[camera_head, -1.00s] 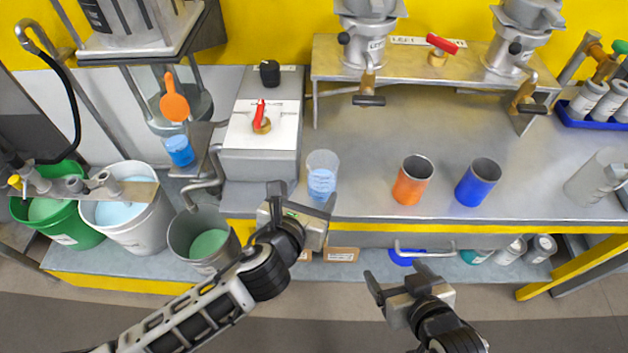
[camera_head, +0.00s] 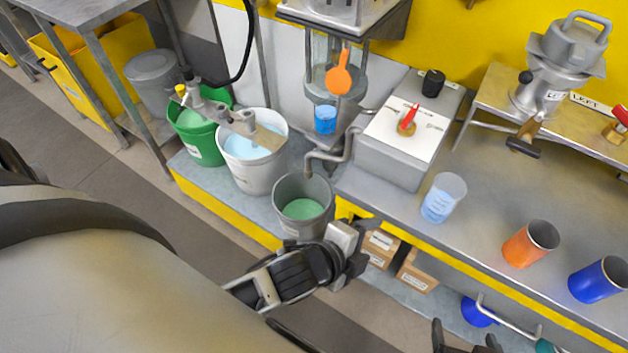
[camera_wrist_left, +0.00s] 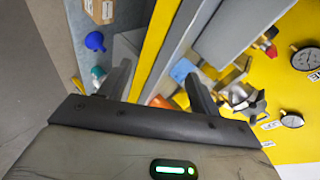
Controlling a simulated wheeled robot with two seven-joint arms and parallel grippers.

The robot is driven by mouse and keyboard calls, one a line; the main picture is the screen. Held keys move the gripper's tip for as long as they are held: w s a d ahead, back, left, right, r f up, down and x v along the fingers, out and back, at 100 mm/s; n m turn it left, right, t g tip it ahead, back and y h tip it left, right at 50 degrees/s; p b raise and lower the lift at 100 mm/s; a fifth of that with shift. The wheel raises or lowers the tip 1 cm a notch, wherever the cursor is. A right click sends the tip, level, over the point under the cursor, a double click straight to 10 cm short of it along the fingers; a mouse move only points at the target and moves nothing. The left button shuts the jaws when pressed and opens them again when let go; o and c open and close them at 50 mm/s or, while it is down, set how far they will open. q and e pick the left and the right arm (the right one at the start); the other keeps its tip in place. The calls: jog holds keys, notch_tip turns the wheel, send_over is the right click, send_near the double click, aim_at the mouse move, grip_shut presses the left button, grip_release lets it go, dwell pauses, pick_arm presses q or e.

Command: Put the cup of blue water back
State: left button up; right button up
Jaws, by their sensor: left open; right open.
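A clear cup of blue water (camera_head: 441,198) stands upright on the steel counter, right of the grey control box. Another small container of blue liquid (camera_head: 325,119) sits under the dispenser at the upper middle. My left gripper (camera_head: 366,247) is open and empty, in front of the counter edge, below and left of the clear cup and apart from it. Its spread fingers also show in the left wrist view (camera_wrist_left: 160,85). My right gripper (camera_head: 466,342) is open, cut off at the bottom edge.
An orange cup (camera_head: 530,244) and a blue cup (camera_head: 598,280) stand to the right on the counter. A grey bucket (camera_head: 303,205), a white bucket (camera_head: 250,155) and a green bucket (camera_head: 198,130) stand at the left on a lower shelf. Boxes (camera_head: 416,272) sit below the counter.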

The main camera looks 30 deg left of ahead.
pick_arm(q)
jog(key=s+a+f+n, duration=0.2)
jog(key=s+a+n, duration=0.1)
jog(key=n, duration=0.5)
jog(key=s+a+f+n+y, duration=0.1)
jog(key=s+a+f+n, duration=0.1)
jog(key=a+n, duration=0.3)
jog(key=n, duration=0.3)
jog(key=shift+s+g, duration=0.3)
jog(key=shift+s, duration=0.1)
jog(key=shift+d+f, duration=0.1)
